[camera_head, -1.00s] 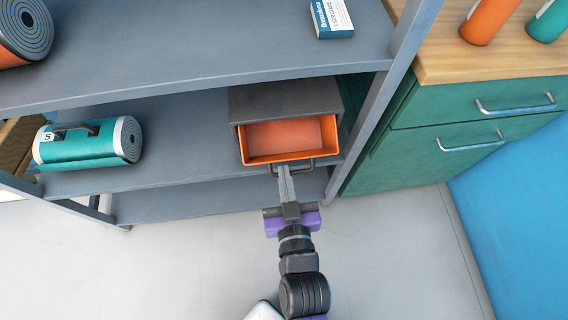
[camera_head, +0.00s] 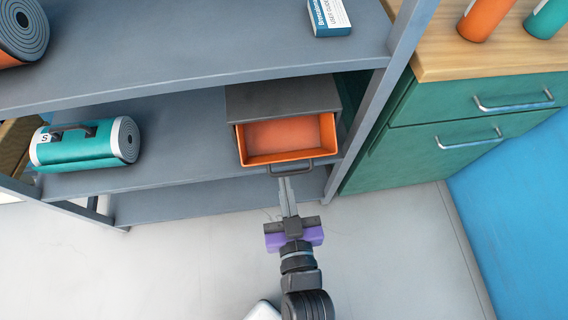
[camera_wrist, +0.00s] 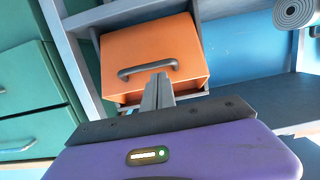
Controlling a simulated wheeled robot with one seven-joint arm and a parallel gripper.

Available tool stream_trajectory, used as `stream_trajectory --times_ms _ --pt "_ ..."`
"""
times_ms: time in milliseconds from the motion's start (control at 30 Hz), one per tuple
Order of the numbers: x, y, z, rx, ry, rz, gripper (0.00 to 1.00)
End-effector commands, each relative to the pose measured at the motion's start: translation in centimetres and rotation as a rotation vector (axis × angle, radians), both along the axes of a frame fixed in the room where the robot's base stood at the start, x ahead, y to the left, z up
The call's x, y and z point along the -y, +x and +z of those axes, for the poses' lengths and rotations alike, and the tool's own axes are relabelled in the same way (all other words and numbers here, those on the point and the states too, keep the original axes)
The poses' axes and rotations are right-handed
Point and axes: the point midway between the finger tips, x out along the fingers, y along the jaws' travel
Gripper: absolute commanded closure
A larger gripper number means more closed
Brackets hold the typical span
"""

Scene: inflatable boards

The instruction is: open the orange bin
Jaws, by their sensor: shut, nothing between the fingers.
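The orange bin (camera_head: 288,137) is a drawer in a dark grey housing (camera_head: 280,100) on the middle shelf. It is pulled partway out, and its empty orange inside shows from above. Its dark handle (camera_head: 290,168) is on the front; the wrist view shows the orange front with the handle (camera_wrist: 148,69) across it. My gripper (camera_head: 284,180) is shut and empty. Its fingertips are just in front of and below the handle; in the wrist view the fingers (camera_wrist: 160,78) overlap the handle's right part. I cannot tell whether they touch it.
A grey shelf post (camera_head: 375,110) stands right of the bin, beside green drawers (camera_head: 470,125) with metal handles. A teal roll (camera_head: 85,143) lies left on the same shelf. A small box (camera_head: 329,17) is on the shelf above.

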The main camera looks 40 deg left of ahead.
Motion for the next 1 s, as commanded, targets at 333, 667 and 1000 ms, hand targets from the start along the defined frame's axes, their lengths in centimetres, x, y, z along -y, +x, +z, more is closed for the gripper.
stream_trajectory --times_ms 333,667,1000 --pt "3.4 -3.0 0.8 0.000 -0.001 0.000 1.00" --pt "2.3 -0.3 8.8 0.041 0.019 -0.012 1.00" --pt "-0.3 5.0 14.0 -0.103 -0.174 0.000 1.00"
